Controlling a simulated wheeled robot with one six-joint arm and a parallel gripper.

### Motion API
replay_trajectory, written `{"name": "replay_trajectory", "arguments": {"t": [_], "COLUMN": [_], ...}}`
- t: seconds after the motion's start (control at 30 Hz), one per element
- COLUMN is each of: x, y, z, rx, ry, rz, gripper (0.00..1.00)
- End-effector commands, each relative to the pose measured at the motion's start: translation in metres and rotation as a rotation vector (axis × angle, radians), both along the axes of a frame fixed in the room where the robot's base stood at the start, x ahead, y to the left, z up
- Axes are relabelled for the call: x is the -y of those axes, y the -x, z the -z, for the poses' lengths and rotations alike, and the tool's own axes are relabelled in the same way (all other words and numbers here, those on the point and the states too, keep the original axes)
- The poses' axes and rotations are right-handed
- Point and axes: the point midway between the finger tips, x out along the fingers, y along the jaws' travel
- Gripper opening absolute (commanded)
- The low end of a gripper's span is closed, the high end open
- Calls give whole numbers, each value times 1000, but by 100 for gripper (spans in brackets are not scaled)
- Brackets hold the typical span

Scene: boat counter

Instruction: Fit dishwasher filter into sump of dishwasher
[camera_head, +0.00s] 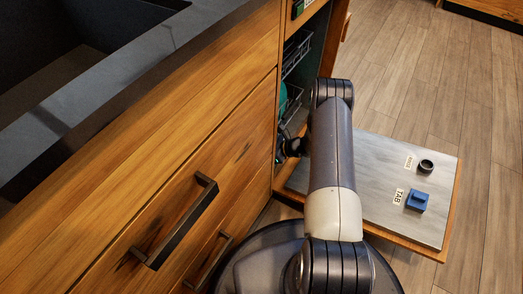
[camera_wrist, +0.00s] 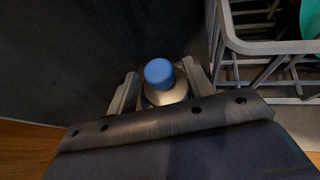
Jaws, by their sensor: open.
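The dishwasher's lowered door (camera_head: 385,190) lies open at the right of the head view. My arm reaches over it into the dark tub. In the wrist view my gripper (camera_wrist: 160,82) is open, with one finger on each side of a round piece, which I take to be the filter (camera_wrist: 159,72). It has a blue top and a pale, lit body below. Whether the fingers touch it is unclear. The sump is not distinguishable, so I cannot tell whether the filter sits in it. In the head view my gripper (camera_head: 290,146) is small and partly hidden.
A grey wire rack (camera_wrist: 262,47) with a teal item stands close at the right of the wrist view. A dark tub wall is at left. On the door are a black ring (camera_head: 426,166) labelled RINSE and a blue block (camera_head: 417,201) labelled TAB. Wooden drawers (camera_head: 190,160) flank the opening.

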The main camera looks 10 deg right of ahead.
Motion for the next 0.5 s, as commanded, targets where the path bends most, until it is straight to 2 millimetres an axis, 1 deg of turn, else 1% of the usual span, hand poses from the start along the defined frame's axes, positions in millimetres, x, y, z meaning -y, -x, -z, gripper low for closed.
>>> {"name": "replay_trajectory", "arguments": {"t": [0.13,0.23,0.37,0.5], "x": [0,0,19,43], "y": [0,0,10,24], "z": [-1,-6,-18,-34], "rx": [0,0,-1,0], "ry": [0,0,0,0], "rz": [0,0,5,6], "gripper": [49,49,49,49]}}
